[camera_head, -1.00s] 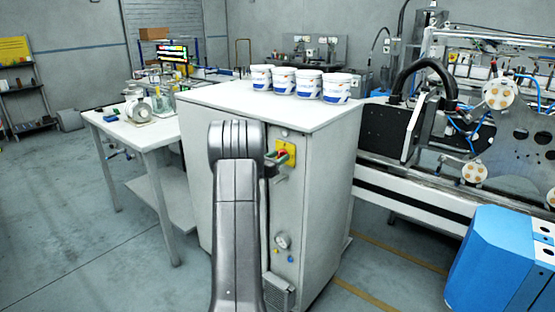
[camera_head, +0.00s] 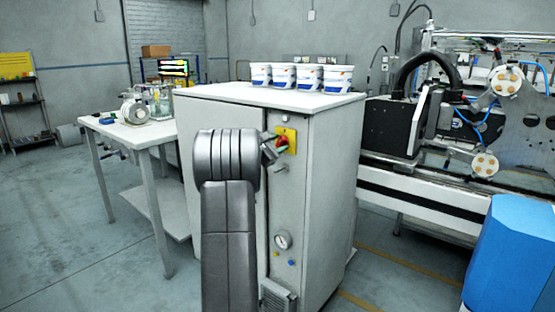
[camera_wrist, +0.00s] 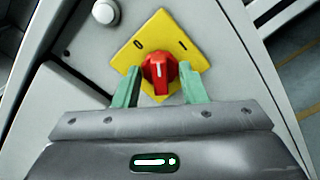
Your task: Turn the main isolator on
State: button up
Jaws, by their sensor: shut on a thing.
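The main isolator is a red rotary knob (camera_wrist: 159,74) on a yellow plate (camera_wrist: 134,58) marked 0 and I. In the wrist view its white mark points straight up, between the 0 at upper left and the I at upper right. My gripper (camera_wrist: 162,84) is shut on the knob, with one green finger at each side. In the head view the yellow plate (camera_head: 290,134) is on the front of a grey cabinet (camera_head: 315,190). My arm hides part of the cabinet front, and my gripper (camera_head: 279,147) reaches the knob at a tilt.
Several white tubs (camera_head: 309,77) stand on the cabinet. A workbench (camera_head: 103,124) is at left, a machine (camera_head: 430,190) at right, and a blue unit (camera_head: 515,255) at front right.

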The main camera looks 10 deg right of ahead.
jog(key=m+b, duration=0.2)
jog(key=b, duration=0.2)
jog(key=f+m+b, duration=0.1)
jog(key=m+b, duration=0.2)
jog(key=b, duration=0.1)
jog(key=shift+m+b, duration=0.3)
jog(key=shift+b, duration=0.05)
jog(key=m+b, duration=0.3)
jog(key=shift+r+b, duration=0.2)
jog(key=shift+b, duration=0.2)
jog(key=shift+r+m+b, duration=0.1)
jog(key=shift+m+b, duration=0.7)
jog(key=shift+b, duration=0.05)
jog(key=shift+r, duration=0.1)
jog(key=o, duration=1)
